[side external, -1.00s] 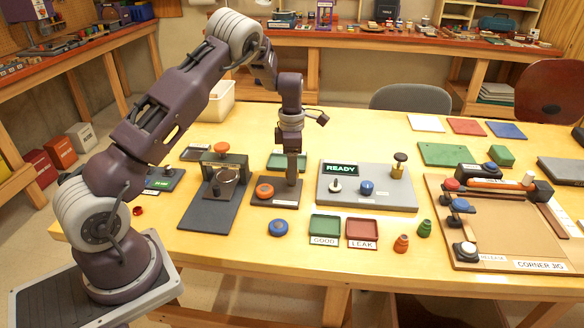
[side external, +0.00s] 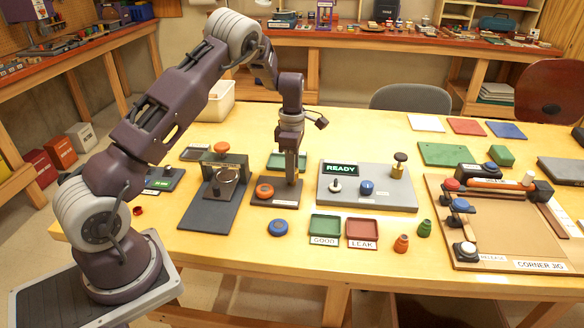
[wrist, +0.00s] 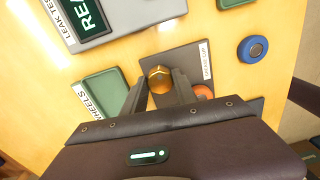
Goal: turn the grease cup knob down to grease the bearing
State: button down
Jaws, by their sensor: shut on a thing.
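The grease cup knob (wrist: 160,78) is a brass, round-topped piece on a dark brown plate (wrist: 190,58) with a small white label. In the wrist view my gripper (wrist: 164,86) has one finger on each side of the knob and is shut on it. In the side view my gripper (side external: 291,181) points straight down at the brown plate (side external: 284,199), and its fingers hide the knob there. An orange round piece (side external: 264,190) sits on the same plate, left of my fingers. It is partly hidden by a finger in the wrist view (wrist: 203,92).
A grey leak-test panel (side external: 400,200) with a READY sign stands right of the plate. A dark press-like stand (side external: 205,215) is to the left. A green tray (wrist: 100,90) lies close by. A blue ring (side external: 278,228) lies on clear yellow table in front.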

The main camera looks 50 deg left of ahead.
jog(key=m, duration=0.4)
jog(key=shift+m, duration=0.3)
jog(key=m, duration=0.4)
jog(key=shift+m, duration=0.3)
jog(key=m, duration=0.3)
jog(key=shift+m, duration=0.3)
jog(key=m, duration=0.4)
jog(key=shift+m, duration=0.3)
jog(key=m, duration=0.3)
jog(key=shift+m, duration=0.3)
jog(key=m, duration=0.3)
jog(key=shift+m, duration=0.3)
jog(key=m, duration=0.6)
jog(key=shift+m+t+y, duration=0.3)
jog(key=shift+m, duration=0.1)
